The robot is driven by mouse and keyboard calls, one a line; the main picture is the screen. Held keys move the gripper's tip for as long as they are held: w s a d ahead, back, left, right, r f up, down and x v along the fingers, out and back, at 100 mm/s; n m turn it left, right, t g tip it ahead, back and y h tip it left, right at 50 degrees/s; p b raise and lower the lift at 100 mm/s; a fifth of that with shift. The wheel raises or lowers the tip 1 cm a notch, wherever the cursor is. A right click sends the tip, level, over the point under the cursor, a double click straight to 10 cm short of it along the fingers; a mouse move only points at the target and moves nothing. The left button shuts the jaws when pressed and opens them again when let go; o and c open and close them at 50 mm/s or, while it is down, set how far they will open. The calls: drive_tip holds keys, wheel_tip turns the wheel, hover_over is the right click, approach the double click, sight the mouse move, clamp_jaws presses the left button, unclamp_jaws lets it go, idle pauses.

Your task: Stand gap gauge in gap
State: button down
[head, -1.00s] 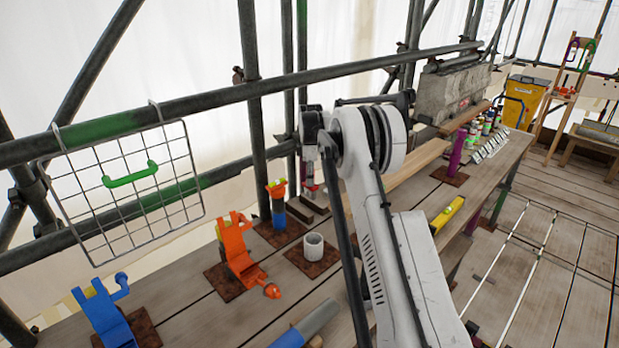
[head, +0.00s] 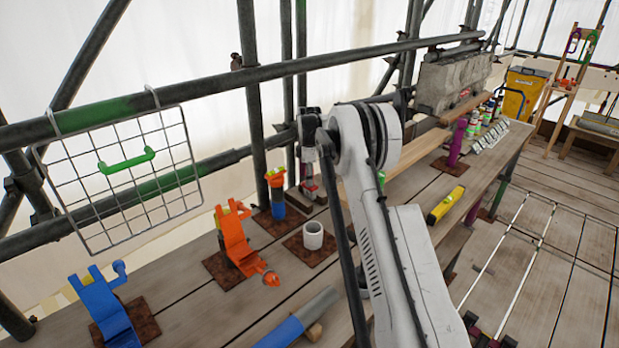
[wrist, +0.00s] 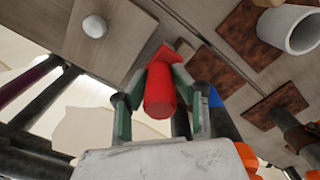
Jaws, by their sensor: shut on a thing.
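A red piece (wrist: 160,88), which I take to be the gap gauge, is clamped between the green-padded fingers of my gripper (wrist: 158,80) in the wrist view. It has a rounded end facing the camera and a wider far end. In the head view my gripper (head: 309,182) hangs over the back of the plank bench, just right of an orange-topped blue post (head: 277,202). A little red shows there, but the piece is too small to make out. I cannot tell whether it touches anything below. The gap is not clearly visible.
A white cup-like ring (head: 313,236), an orange bracket (head: 235,237) and a blue bracket (head: 102,305) stand on rusty plates. A grey-blue tube (head: 297,322) lies in front. A yellow level (head: 446,205) is at right. Scaffold pipes and a wire basket (head: 120,180) line the back.

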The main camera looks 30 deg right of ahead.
drive_tip(key=shift+f+b, duration=1.2)
drive_tip(key=shift+f, duration=0.65)
drive_tip(key=c, duration=1.3)
unclamp_jaws()
